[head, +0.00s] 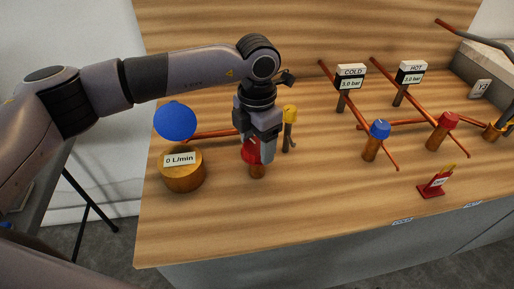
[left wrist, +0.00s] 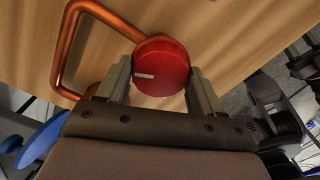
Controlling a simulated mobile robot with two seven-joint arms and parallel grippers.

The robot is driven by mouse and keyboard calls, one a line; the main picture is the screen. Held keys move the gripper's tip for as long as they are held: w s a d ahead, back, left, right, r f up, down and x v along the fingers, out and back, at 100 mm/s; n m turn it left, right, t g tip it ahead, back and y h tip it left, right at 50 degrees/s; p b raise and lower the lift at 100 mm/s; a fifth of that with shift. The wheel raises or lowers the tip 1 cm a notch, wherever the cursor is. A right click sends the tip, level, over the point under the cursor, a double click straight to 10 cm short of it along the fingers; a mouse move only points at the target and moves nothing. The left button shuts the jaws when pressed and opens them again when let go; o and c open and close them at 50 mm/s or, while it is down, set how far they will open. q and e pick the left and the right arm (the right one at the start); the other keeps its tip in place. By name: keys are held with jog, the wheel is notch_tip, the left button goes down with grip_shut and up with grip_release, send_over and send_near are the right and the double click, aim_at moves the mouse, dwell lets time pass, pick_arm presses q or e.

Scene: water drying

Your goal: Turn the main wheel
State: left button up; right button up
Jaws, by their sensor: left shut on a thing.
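The main wheel appears to be the round red knob (head: 249,152), mostly hidden behind my left gripper (head: 258,150) in the head view. It sits on a short copper-coloured post on the wooden board. In the left wrist view the red wheel (left wrist: 163,66) lies between the two fingers of my left gripper (left wrist: 160,88), which is shut on it. A small white mark shows on the wheel's face, left of its middle. My right gripper is in neither view.
A yellow-topped fitting (head: 290,114) is close behind the gripper. Right are a blue knob (head: 380,129), a red knob (head: 448,120), copper pipes and a small red stand (head: 432,188).

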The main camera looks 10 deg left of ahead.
pick_arm(q)
jog(key=shift+m+b, duration=0.5)
jog(key=shift+m, duration=0.3)
jog(key=shift+r+m, duration=0.1)
jog(key=shift+m, duration=0.2)
jog(key=o, duration=0.9)
jog(key=shift+o, duration=0.7)
